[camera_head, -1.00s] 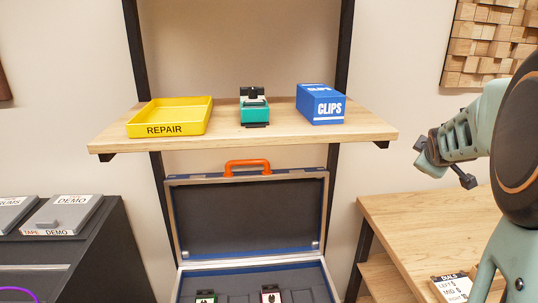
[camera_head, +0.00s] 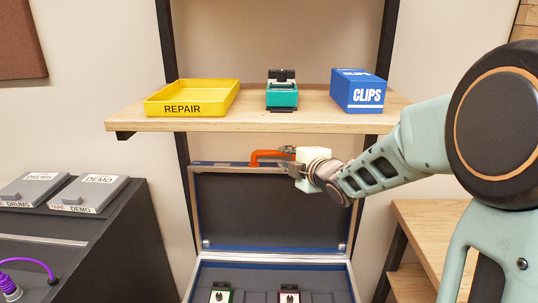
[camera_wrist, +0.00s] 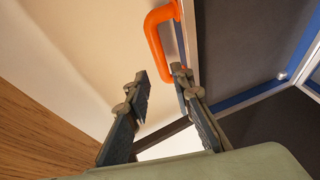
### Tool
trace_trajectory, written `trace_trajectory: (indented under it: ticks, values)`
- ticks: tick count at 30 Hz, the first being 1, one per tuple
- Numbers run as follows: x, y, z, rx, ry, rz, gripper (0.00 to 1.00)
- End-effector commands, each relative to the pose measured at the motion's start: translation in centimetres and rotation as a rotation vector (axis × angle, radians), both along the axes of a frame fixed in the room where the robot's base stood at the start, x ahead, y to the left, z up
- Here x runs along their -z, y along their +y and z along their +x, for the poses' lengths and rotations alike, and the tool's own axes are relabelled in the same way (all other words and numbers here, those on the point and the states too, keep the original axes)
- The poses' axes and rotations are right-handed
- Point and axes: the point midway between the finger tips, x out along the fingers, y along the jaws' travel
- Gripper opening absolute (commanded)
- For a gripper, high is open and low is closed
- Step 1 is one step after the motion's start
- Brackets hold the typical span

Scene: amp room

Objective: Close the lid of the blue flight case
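The blue flight case stands open below the shelf, its lid (camera_head: 270,208) raised upright with a dark lining, blue edges and a metal rim. An orange handle (camera_head: 262,155) is on the lid's top edge. My gripper (camera_head: 285,152) is at the right part of this handle and covers some of it. In the wrist view the gripper (camera_wrist: 160,76) has its two fingers apart, with the near end of the orange handle (camera_wrist: 155,40) at the fingertips. I cannot tell whether they touch it. The case's base (camera_head: 255,272) shows at the bottom, its front cut off.
The wooden shelf (camera_head: 220,124) right above the lid holds a yellow REPAIR tray (camera_head: 190,108), a teal device (camera_head: 282,97) and a blue CLIPS box (camera_head: 358,92). Small devices (camera_head: 289,294) sit inside the case. A dark console is left, a wooden table (camera_head: 430,225) right.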

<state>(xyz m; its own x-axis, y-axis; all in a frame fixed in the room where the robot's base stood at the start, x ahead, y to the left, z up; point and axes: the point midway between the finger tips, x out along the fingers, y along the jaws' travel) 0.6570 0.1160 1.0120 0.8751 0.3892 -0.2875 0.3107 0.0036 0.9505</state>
Motion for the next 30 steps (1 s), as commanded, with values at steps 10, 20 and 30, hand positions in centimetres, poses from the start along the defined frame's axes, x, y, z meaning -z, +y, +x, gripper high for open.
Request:
trace_trajectory:
  ticks: [10,20,30]
  values:
    - [1.8,2.3,5.1,0.001,0.002,0.003,0.21]
    - [2.8,3.6,8.4,0.004,0.002,0.001,0.21]
    - [2.9,3.8,8.8,0.004,0.002,0.001,0.21]
